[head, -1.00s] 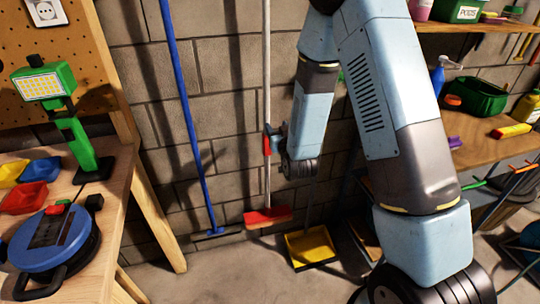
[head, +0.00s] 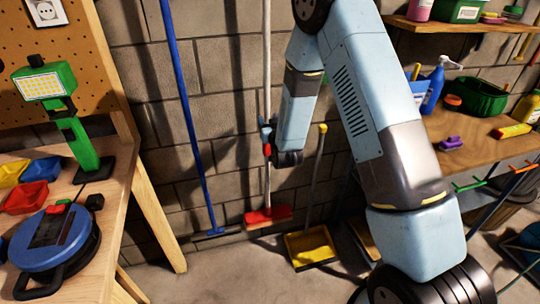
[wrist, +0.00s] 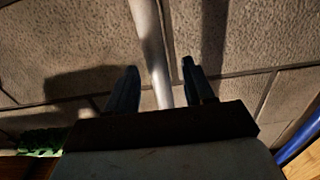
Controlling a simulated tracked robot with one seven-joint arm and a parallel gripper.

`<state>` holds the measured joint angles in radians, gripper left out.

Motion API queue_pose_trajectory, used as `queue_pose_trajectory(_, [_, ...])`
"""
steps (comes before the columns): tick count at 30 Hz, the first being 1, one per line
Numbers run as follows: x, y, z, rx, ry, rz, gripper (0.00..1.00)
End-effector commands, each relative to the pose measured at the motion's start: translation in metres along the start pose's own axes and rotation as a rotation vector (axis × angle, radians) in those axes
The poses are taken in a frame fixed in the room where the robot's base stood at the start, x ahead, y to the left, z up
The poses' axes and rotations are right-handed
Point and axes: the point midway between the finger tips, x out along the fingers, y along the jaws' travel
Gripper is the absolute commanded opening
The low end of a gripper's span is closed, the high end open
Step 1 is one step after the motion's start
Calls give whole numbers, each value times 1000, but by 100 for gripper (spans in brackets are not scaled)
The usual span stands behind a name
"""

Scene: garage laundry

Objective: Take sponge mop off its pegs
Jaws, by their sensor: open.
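The sponge mop appears to be the pale-handled one with a red head (head: 268,216). Its handle (head: 267,60) runs upright along the block wall, and its head is low, near the floor. The pegs are not in view. My gripper (head: 266,138) is at the middle of the handle. In the wrist view my gripper (wrist: 161,68) is open, with the pale handle (wrist: 151,35) showing between its two fingers, nearer the right one. Clear gaps show on both sides, so the fingers are not closed on it.
A blue-handled tool (head: 190,110) leans on the wall to the left. A yellow dustpan (head: 310,246) with a long handle stands to the right. A workbench with a blue cable reel (head: 50,245) is at left. A wooden shelf (head: 480,150) with bottles is at right.

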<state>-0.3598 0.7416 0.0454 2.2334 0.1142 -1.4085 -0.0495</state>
Motion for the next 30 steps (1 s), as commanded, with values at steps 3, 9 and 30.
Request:
queue_pose_trajectory(3, [13,2,0,0,1,1,53])
queue_pose_trajectory(9, [40,3,1,0,1,0,53])
queue_pose_trajectory(30, [49,4,1,0,0,1,22])
